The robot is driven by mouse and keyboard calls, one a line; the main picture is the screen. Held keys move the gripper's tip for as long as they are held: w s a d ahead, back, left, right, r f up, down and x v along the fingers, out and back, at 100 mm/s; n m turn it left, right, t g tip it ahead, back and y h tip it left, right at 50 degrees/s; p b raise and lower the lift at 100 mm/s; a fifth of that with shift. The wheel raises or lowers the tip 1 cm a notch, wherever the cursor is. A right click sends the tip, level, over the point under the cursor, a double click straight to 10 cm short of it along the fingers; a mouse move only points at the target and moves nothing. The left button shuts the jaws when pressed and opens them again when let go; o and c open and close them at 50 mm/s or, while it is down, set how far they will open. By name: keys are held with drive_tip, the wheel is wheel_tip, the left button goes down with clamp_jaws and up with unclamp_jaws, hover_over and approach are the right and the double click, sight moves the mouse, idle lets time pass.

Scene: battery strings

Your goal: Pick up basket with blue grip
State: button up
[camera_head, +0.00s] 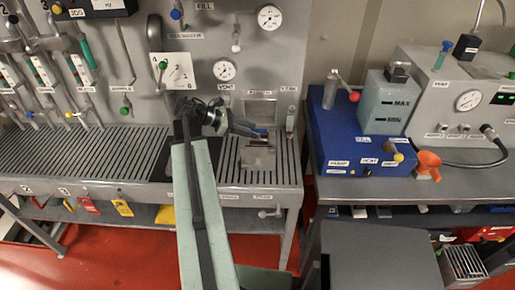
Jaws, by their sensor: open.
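A small light metal basket (257,156) appears to sit on the slatted drain grate, below the panel's right part. A small blue piece (261,131) shows just above it and looks like its grip; the link between them is too small to make out. My gripper (250,131) is at the end of my pale green arm, which reaches up from the bottom of the view. The gripper is open, beside the blue piece and above the basket. The dark jaws partly cover the blue piece, and I cannot tell whether they touch it.
The grey panel with gauges and valves rises close behind the gripper. The slatted grate (80,155) runs left. On the right bench stand a blue unit (345,145) with a translucent tank (385,105) and an orange funnel (428,165). A wire basket (464,263) is at lower right.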

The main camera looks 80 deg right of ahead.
sight(259, 131)
drive_tip(key=b+x, duration=0.1)
drive_tip(key=x, duration=0.2)
drive_tip(key=shift+s+f, duration=0.15)
drive_tip(key=shift+f, duration=0.15)
drive_tip(key=shift+s, duration=0.3)
clamp_jaws()
idle(0.8)
